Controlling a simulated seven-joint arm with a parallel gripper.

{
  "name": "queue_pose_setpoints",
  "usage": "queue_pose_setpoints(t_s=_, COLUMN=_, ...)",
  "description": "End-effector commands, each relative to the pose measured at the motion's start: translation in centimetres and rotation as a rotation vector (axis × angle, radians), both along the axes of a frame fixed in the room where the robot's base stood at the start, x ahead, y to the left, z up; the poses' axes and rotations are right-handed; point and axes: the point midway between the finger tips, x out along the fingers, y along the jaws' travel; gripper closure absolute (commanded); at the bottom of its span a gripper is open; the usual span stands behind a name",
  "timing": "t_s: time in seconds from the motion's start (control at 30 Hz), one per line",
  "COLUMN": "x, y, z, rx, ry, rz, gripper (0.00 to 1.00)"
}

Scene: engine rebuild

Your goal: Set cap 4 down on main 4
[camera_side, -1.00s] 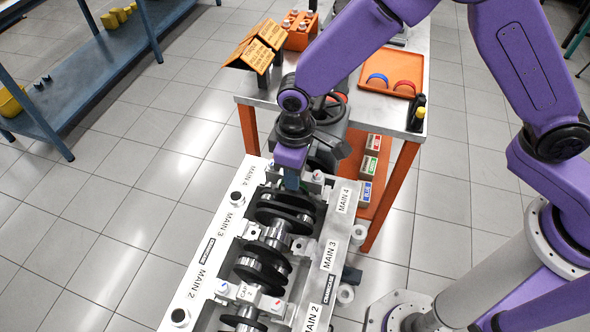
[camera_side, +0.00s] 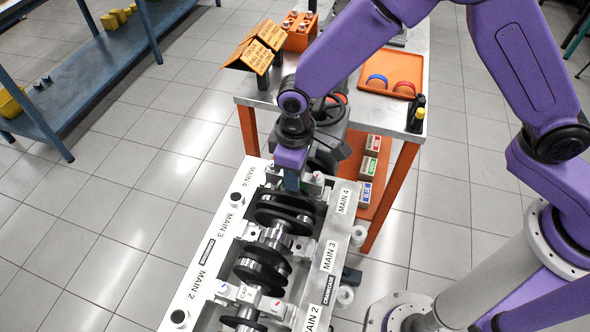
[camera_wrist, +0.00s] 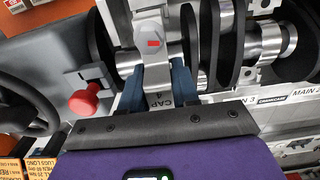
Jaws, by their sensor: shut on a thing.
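Cap 4 (camera_wrist: 160,98) is a grey metal cap, marked "CAP 4" and with a red patch, in the wrist view. My gripper (camera_wrist: 160,86) has its two blue fingers closed on either side of it. The cap sits across the crankshaft line at the main 4 end of the block. Whether it touches its seat I cannot tell. In the side view my gripper (camera_side: 291,183) points down at the far end of the block, between the two MAIN 4 labels (camera_side: 344,200), and largely hides the cap and the main 4 seat.
The crankshaft (camera_side: 262,271) runs along the engine block (camera_side: 196,285), with black counterweights close to my fingers. Other caps sit nearer the camera. A red knob (camera_wrist: 84,101) stands left of my gripper in the wrist view. A bench with an orange tray (camera_side: 411,66) is behind.

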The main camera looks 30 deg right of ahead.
Motion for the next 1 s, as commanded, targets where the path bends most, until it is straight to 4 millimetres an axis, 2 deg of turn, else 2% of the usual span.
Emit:
queue_pose_setpoints(t_s=0.3, x=0.01, y=0.01, z=-0.4, rx=0.0, ry=0.0, rz=0.0, gripper=1.0)
queue_pose_setpoints(t_s=1.0, x=0.04, y=0.04, z=0.15, rx=0.001, ry=-0.001, rz=0.0, gripper=1.0)
